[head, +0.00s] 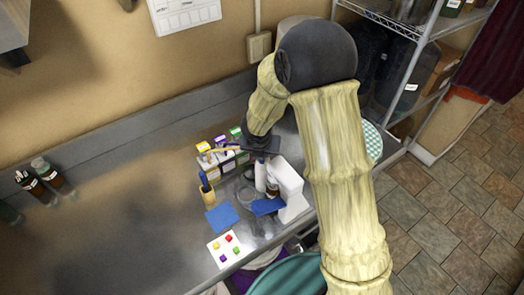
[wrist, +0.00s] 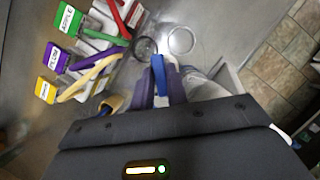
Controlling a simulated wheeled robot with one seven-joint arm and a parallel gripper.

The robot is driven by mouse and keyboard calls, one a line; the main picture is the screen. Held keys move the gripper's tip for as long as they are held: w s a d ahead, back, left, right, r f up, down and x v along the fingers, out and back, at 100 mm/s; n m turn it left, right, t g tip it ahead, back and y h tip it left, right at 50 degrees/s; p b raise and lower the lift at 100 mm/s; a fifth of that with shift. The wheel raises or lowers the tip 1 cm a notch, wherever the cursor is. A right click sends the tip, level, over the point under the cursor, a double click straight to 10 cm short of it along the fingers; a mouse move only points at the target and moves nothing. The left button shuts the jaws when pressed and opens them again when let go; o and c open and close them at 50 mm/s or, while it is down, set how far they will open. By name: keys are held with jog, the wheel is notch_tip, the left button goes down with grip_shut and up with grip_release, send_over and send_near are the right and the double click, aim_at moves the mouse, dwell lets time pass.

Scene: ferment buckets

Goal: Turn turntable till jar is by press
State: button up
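My gripper (head: 262,148) hangs over the bench, near the white upright device (head: 289,186) that looks like the press. In the wrist view its two purple-grey fingers (wrist: 161,82) point toward the bench. A narrow blue thing (wrist: 159,72) shows between them, and I cannot tell whether they hold it. A round ringed item (head: 246,196) lies left of the press and may be the turntable. In the wrist view a clear ring (wrist: 181,40) and a dark round item (wrist: 143,47) lie beyond the fingertips. I cannot clearly pick out the jar.
Several labelled bins (wrist: 65,18) with coloured-handled tools stand left of the gripper. A tan cup (head: 207,193), blue cloth (head: 221,217) and white board with coloured pieces (head: 229,248) lie toward the front. Dark bottles (head: 48,178) stand far left. The left bench is mostly clear.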

jog(key=o, duration=0.3)
jog(key=shift+o, duration=0.2)
jog(key=p+v, duration=0.2)
jog(key=v, duration=1.5)
jog(key=shift+r, duration=0.25)
